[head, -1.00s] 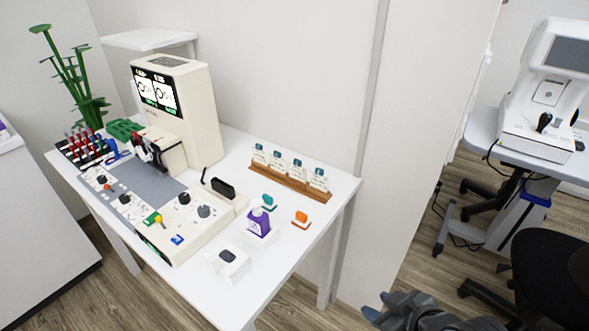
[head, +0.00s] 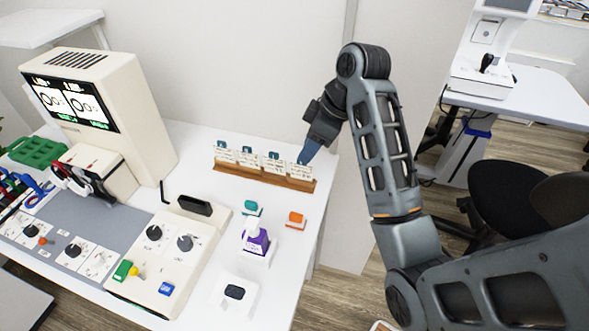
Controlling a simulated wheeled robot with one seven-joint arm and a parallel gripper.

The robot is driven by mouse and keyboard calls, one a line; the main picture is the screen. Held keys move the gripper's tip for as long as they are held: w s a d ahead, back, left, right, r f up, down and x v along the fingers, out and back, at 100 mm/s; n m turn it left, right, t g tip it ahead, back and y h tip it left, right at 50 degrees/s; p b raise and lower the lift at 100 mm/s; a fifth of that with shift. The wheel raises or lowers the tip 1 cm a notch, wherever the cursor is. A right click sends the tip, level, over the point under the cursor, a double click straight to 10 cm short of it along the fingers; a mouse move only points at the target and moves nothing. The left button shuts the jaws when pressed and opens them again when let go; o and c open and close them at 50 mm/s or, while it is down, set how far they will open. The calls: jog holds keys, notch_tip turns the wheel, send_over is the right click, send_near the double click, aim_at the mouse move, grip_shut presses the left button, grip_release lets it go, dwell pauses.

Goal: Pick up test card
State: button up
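Several white test cards with teal marks stand upright in a row in a brown wooden rack at the back right of the white table. The leftmost test card (head: 224,152) and the middle ones (head: 249,157) (head: 273,164) show clearly. The rightmost test card (head: 300,171) is partly covered at its top by my gripper (head: 308,152). My gripper points down at that card's top; I cannot tell if it touches it. Only one blue fingertip shows clearly, so its opening is hidden. The wooden rack (head: 235,173) holds the cards.
A cream device with a screen (head: 105,110) stands at the left. A control panel (head: 170,260) lies in front. A black chair (head: 515,200) stands at the right.

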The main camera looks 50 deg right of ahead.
aim_at(299, 163)
jog(key=shift+b+x, duration=0.85)
jog(key=shift+x, duration=2.8)
jog(key=shift+c, duration=0.3)
grip_shut()
